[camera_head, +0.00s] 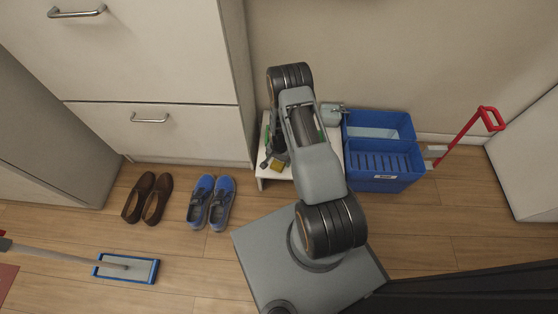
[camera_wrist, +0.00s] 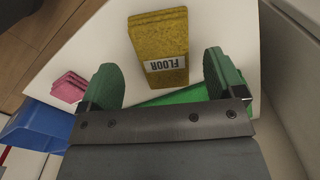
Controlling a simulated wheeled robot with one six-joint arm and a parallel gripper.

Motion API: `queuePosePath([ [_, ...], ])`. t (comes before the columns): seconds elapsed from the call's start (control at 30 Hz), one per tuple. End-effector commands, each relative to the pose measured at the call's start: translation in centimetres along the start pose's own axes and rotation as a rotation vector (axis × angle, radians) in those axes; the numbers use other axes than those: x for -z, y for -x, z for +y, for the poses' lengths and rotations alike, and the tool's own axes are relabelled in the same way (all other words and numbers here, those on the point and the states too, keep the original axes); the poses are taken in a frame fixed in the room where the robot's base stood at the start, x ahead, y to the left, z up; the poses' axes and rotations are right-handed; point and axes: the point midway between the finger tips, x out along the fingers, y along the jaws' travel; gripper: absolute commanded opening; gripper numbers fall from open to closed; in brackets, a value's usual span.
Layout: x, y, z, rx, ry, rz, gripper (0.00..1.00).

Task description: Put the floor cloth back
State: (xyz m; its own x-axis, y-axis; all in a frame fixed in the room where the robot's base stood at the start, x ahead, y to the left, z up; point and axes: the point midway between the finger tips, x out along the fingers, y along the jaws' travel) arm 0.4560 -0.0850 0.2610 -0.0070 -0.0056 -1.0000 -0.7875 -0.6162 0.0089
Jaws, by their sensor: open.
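A yellow folded cloth (camera_wrist: 160,35) with a white label reading FLOOR lies on a low white stand (camera_wrist: 105,40). The yellow cloth also shows as a small patch in the head view (camera_head: 276,166), beside my gripper. My gripper (camera_wrist: 161,75) has green fingers and is open. In the wrist view its fingertips are apart, on either side of the labelled end of the cloth; I cannot tell whether they touch it. A flat green thing (camera_wrist: 165,97) shows between the fingers, mostly hidden by the gripper body.
A pink folded stack (camera_wrist: 70,86) lies on the stand. A blue bucket (camera_head: 384,182) with compartments stands right of the stand, with a red-handled tool (camera_head: 468,135) beside it. Brown shoes (camera_head: 146,198), blue shoes (camera_head: 211,203) and a flat mop (camera_head: 126,268) are on the floor, left.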

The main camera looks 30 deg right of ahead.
Motion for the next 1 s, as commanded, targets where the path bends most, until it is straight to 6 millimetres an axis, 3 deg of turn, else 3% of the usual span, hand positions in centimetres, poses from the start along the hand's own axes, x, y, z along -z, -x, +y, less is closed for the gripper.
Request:
queuePosePath([
  [0.03, 0.1, 1.6, -0.1, 0.001, 0.0, 0.002, 0.88],
  [0.2, 0.0, 4.9, -0.1, 0.001, 0.0, 0.002, 0.88],
  [0.57, 0.0, 9.2, -0.1, 0.001, 0.004, 0.002, 0.88],
  [0.67, 0.2, 11.3, -0.6, 0.009, 0.031, 0.011, 0.88],
  [0.77, 0.3, 15.4, -1.4, 0.022, 0.092, 0.029, 0.88],
  [0.87, -0.3, 21.1, -2.1, 0.039, 0.189, 0.053, 0.88],
  [1.0, -2.5, 29.5, -1.9, 0.06, 0.346, 0.089, 0.88],
])
